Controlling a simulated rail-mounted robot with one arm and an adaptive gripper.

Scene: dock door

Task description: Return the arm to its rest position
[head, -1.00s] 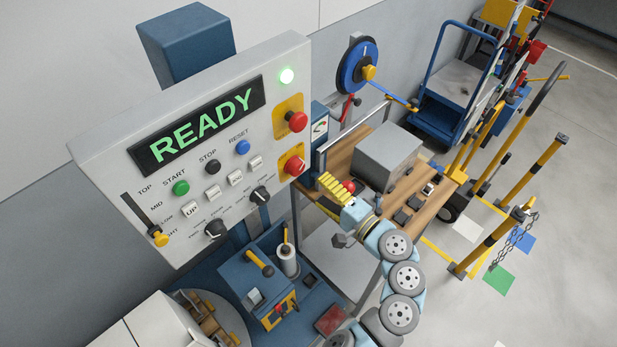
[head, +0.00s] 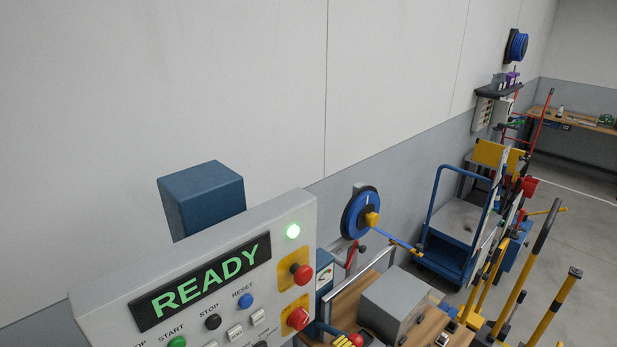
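Only a yellow ribbed tip of my gripper (head: 345,341) shows, at the bottom edge of the head view, below the control panel's right corner. The rest of my gripper and arm is out of frame. I cannot tell whether it is open or shut, or whether it holds anything.
Two red knobs (head: 301,274) stick out of the panel. A wooden bench (head: 352,298) with a grey box (head: 396,304) lies right of it. A blue hose reel (head: 361,212) hangs on the wall. A blue cart (head: 446,250) and yellow posts (head: 553,307) stand further right.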

